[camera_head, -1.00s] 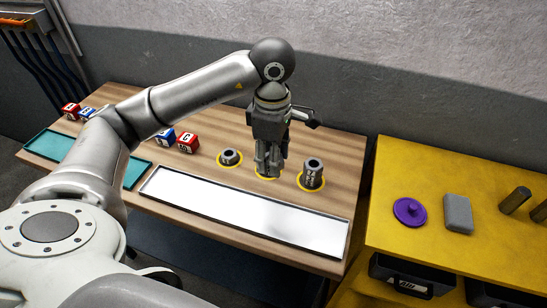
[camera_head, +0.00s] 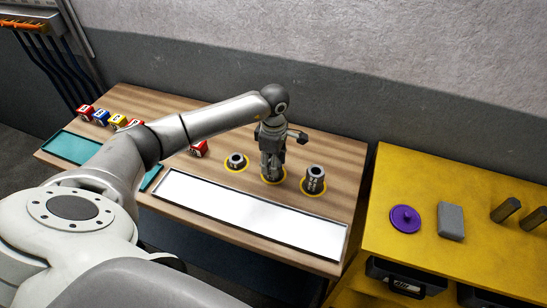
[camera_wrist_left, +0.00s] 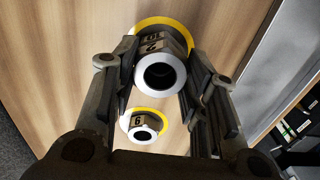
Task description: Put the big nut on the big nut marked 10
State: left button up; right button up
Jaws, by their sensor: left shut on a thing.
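My left gripper (camera_head: 271,178) is at the middle yellow ring on the wooden table. In the left wrist view its fingers (camera_wrist_left: 160,85) stand on both sides of a grey nut (camera_wrist_left: 160,74) with a pale top rim and a mark like 2. Directly below it, the nut marked 10 (camera_wrist_left: 153,37) stands inside the yellow ring; the two look in line and touching. In the head view the fingers hide most of this stack. A short nut marked 6 (camera_wrist_left: 143,130) sits in the left ring. A taller grey stack (camera_head: 315,180) stands in the right ring. My right gripper is not in view.
A long pale tray (camera_head: 245,212) lies in front of the rings, with a teal tray (camera_head: 70,148) to its left. Several lettered blocks (camera_head: 101,117) stand behind. A yellow bench (camera_head: 400,170) at right carries a purple disc (camera_head: 405,218) and a grey block (camera_head: 450,221).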

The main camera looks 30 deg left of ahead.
pick_arm(q)
jog(key=shift+f, duration=0.2)
jog(key=o, duration=1.1)
jog(key=shift+o, duration=0.2)
